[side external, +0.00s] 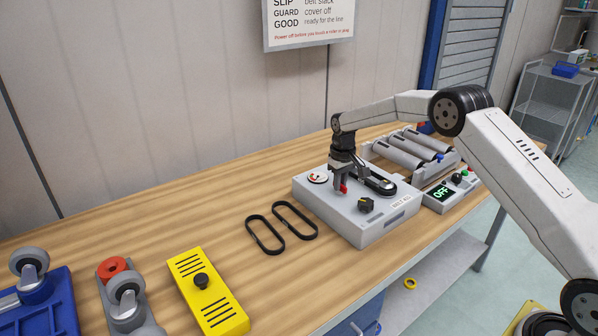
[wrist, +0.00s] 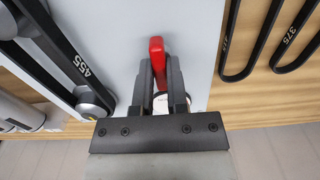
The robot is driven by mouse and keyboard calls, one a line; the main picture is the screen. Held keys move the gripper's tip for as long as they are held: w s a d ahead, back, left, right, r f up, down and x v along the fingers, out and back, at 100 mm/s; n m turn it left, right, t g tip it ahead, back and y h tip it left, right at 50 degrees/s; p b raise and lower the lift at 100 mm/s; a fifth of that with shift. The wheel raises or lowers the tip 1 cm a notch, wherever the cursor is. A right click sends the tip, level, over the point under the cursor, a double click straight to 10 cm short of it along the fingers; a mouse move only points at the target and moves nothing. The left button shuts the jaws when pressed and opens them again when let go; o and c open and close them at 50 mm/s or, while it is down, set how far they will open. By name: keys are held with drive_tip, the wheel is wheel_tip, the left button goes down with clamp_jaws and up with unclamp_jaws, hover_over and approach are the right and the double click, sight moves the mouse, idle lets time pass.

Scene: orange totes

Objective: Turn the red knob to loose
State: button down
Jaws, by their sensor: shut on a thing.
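The red knob (wrist: 156,50) stands on the top of a light grey box (side external: 375,232). In the wrist view it is a narrow red bar between the two dark fingers of my gripper (wrist: 160,80). My gripper is shut on it, pointing down from above. In the side external view my gripper (side external: 341,182) is over the box's middle, and only a little red of the knob shows by the fingertips. Any markings around the knob are not readable here.
A round dial (side external: 317,177) with a red needle is left of my gripper. A belt (side external: 376,181) on pulleys lies to its right, and a black knob (side external: 366,205) is in front. Two loose black belts (side external: 265,234) and a yellow cover (side external: 208,292) lie left.

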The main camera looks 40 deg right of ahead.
drive_tip(key=shift+r+n, duration=0.1)
drive_tip(key=shift+n, duration=0.3)
drive_tip(key=c, duration=0.6)
unclamp_jaws()
drive_tip(key=shift+c, duration=0.2)
drive_tip(key=shift+r, duration=0.1)
drive_tip(key=shift+r, duration=3.8)
drive_tip(key=shift+s+a, duration=0.1)
